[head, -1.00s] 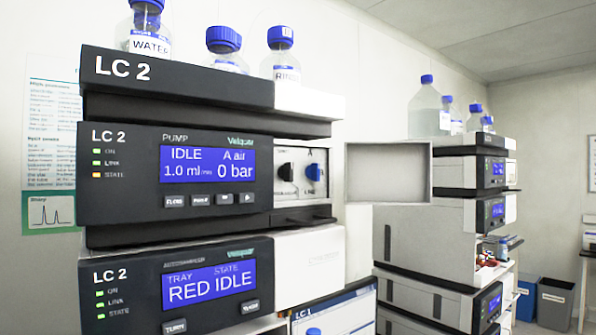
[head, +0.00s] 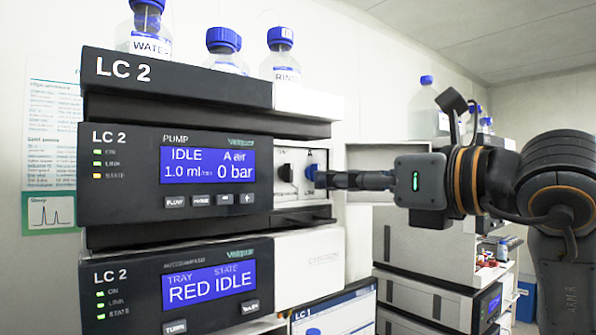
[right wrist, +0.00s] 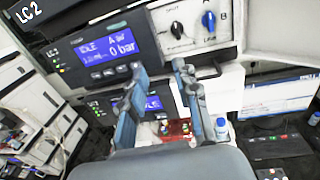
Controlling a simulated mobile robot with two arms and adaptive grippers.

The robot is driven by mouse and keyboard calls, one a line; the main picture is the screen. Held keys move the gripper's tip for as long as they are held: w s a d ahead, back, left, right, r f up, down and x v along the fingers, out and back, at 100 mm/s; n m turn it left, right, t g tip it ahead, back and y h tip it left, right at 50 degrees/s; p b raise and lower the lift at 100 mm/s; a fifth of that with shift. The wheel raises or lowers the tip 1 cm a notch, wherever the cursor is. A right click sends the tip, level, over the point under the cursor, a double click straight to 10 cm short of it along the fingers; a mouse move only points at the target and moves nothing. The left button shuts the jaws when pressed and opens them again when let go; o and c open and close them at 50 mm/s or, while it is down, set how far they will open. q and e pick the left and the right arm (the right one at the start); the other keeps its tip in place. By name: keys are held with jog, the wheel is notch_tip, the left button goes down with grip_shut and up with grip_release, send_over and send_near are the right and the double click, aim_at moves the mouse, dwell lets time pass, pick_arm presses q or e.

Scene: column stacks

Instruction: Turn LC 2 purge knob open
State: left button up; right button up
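The LC 2 pump module (head: 122,195) has a white panel with a black knob (head: 285,172) and a blue knob (head: 311,172) to its right. The labels are too small to tell which is the purge knob. In the right wrist view, the black knob (right wrist: 177,29) and blue knob (right wrist: 208,21) lie beyond and above the fingertips. My right gripper (head: 318,180) reaches in from the right, its tips overlapping the blue knob's lower edge in the head view. Its fingers (right wrist: 158,66) are apart with nothing between them. Contact cannot be told. My left gripper is not in view.
A white panel door (head: 372,158) stands open right of the knobs, behind my right gripper. Bottles stand on top, including the water bottle (head: 146,42). The autosampler (head: 120,285) is below the pump. A monitor (head: 345,312) stands at lower right.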

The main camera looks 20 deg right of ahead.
jog(key=d+r+m+h, duration=0.1)
jog(key=d, duration=0.1)
jog(key=p, duration=0.6)
send_near(292, 171)
jog(key=shift+t+h, duration=0.3)
jog(key=shift+t, duration=0.1)
jog(key=x, duration=0.7)
jog(key=shift+s+a, duration=0.1)
jog(key=shift+a, duration=0.15)
jog(key=shift+w+a+f, duration=0.2)
jog(key=shift+w+a, duration=0.05)
jog(key=shift+w, duration=0.45)
jog(key=shift+c, duration=0.4)
grip_shut()
